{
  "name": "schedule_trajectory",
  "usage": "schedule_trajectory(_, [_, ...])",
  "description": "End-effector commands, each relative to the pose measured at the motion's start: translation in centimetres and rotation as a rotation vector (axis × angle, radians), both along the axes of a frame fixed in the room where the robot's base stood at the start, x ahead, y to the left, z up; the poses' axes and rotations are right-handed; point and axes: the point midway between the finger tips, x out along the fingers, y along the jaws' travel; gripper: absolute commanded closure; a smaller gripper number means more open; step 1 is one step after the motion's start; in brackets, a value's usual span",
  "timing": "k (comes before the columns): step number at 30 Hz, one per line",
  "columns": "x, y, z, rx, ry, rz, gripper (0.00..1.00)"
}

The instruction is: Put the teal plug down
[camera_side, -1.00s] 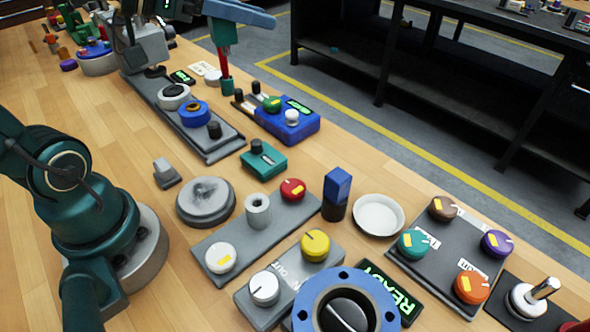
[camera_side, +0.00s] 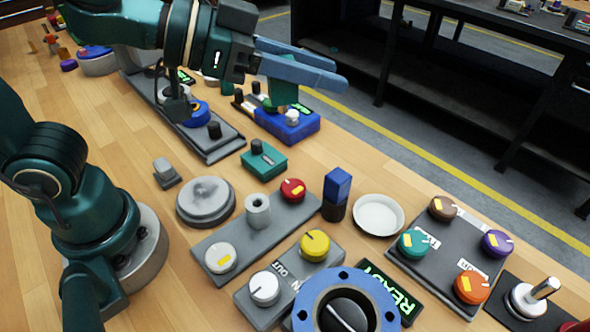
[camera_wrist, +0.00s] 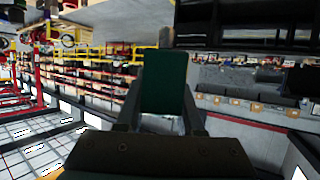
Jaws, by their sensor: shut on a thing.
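My gripper (camera_side: 318,72) is at the upper middle of the side view, its pale blue fingers pointing right, roughly level above the table. It is shut on the teal plug (camera_side: 284,92), which shows below the fingers in front of the blue box; its lower end is hard to make out there. In the wrist view the plug (camera_wrist: 163,82) is a dark green block between the two fingers, with the room's far side behind it. The plug appears clear of the table.
Below the gripper are a blue box (camera_side: 290,126) with a white knob and a grey rail panel (camera_side: 215,148). Nearer stand a teal box (camera_side: 264,162), a grey round base (camera_side: 205,202), a blue-topped post (camera_side: 337,188) and an empty white dish (camera_side: 378,216). Knob panels fill the front right.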

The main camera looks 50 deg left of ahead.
Motion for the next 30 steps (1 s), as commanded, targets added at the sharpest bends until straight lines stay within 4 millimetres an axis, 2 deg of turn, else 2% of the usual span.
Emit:
schedule_trajectory(12, [-0.5,-0.8,-1.2,0.004,0.003,0.072,1.00])
schedule_trajectory(19, [-0.6,0.2,-2.2,0.003,0.004,0.186,1.00])
schedule_trajectory(25, [-0.4,2.8,-2.8,0.002,0.003,0.343,1.00])
schedule_trajectory(30, [0.1,7.3,-2.4,-0.003,0.002,0.564,1.00])
